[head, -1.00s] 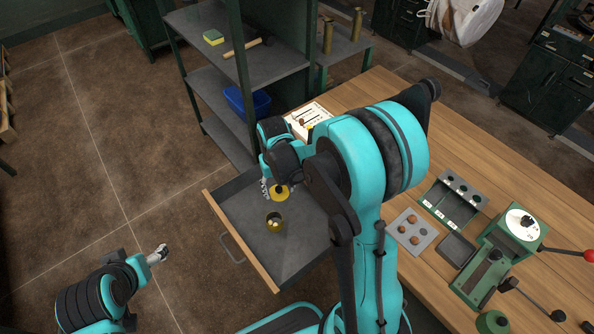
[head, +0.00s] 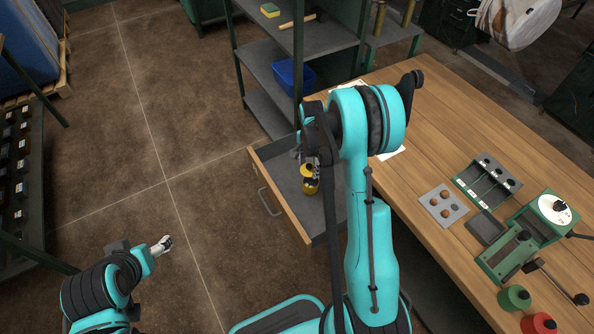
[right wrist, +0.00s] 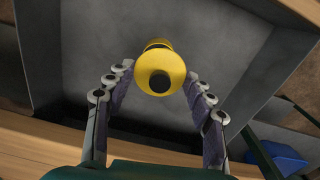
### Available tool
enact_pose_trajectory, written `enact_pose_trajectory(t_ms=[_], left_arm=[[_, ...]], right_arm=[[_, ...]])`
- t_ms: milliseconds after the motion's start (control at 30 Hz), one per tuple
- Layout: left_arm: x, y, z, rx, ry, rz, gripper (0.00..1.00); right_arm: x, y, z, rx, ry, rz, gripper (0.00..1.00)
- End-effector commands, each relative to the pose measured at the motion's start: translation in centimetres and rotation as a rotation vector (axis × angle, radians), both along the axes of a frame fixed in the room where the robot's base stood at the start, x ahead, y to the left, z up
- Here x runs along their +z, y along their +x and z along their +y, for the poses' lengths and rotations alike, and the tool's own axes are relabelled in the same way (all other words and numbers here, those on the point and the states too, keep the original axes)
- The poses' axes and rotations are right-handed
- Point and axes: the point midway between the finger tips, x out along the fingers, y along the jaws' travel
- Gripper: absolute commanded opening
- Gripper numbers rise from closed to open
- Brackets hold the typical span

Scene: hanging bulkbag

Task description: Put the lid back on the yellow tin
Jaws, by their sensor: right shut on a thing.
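The yellow tin (head: 311,187) stands in the open drawer (head: 276,189). Its lid (head: 306,170), a yellow disc with a dark knob, is just above it in the head view. In the right wrist view the lid (right wrist: 160,83) faces the camera and hides most of the tin (right wrist: 157,43) behind it. I cannot tell whether lid and tin touch. My right gripper (right wrist: 160,80) is shut on the lid, one finger at each side. My left gripper (head: 163,245) hangs over the floor, away from the drawer; its fingers are too small to judge.
The drawer is otherwise bare. The workbench (head: 430,150) on the right carries a green machine (head: 520,245) and a tray with round pieces (head: 443,206). A metal shelf (head: 272,68) with a blue bin (head: 294,73) stands behind.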

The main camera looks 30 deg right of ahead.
Motion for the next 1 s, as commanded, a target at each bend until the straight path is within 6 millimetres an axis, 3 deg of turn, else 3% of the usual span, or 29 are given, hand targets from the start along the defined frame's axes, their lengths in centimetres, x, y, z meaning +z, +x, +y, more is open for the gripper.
enact_pose_trajectory(t_ms=[200, 1000], left_arm=[[-0.3, 0.0, 0.0, 0.000, 0.000, 0.000, 0.69], [-4.5, 0.0, 0.0, 0.000, 0.000, 0.000, 0.69]], right_arm=[[-1.0, 0.3, -1.3, -0.115, 0.000, 0.000, 0.34], [-7.2, 0.3, -1.2, -0.111, 0.000, 0.000, 0.34]])
